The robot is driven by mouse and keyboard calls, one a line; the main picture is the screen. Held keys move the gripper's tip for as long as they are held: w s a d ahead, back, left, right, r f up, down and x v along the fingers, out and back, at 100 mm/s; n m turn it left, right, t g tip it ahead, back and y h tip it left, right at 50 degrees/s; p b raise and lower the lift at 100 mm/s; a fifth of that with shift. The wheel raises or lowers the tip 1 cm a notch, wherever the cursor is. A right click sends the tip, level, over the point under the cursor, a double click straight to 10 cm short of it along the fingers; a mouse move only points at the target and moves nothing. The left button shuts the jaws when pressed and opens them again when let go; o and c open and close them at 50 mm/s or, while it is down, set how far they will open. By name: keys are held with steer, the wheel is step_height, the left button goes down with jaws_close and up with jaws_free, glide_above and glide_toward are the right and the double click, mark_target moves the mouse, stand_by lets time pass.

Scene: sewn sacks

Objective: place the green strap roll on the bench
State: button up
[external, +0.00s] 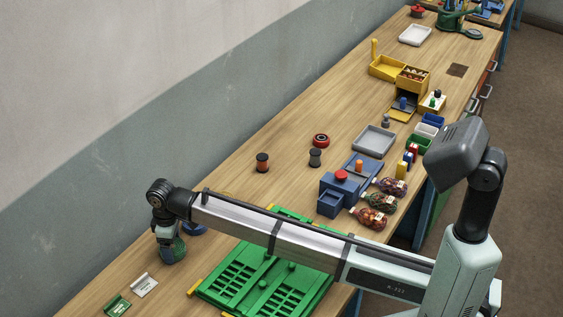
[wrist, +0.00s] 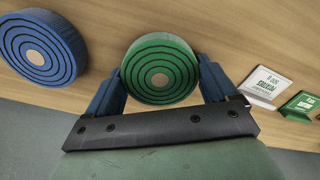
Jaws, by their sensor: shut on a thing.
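The green strap roll (wrist: 160,68) is a round coil with dark rings and a tan core, between my two blue fingers. My gripper (wrist: 161,82) is shut on it from both sides. In the external view my gripper (external: 170,242) points down at the left part of the wooden bench (external: 245,190), with the green roll (external: 174,254) at its tip. I cannot tell whether the roll touches the bench or hangs just above it. A blue strap roll (wrist: 42,48) lies to its left in the wrist view; in the external view it is partly hidden behind my gripper (external: 197,230).
A white card stand (external: 144,286) and a green one (external: 117,306) stand near the roll. A large green tray (external: 245,280) lies right of my gripper, partly under my arm. Spools (external: 262,162) stand farther along. The wall runs along the bench's left edge.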

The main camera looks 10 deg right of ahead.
steer(key=shift+f, duration=0.1)
steer(key=o, duration=0.9)
step_height(320, 180, up, 12)
steer(key=shift+r, duration=0.1)
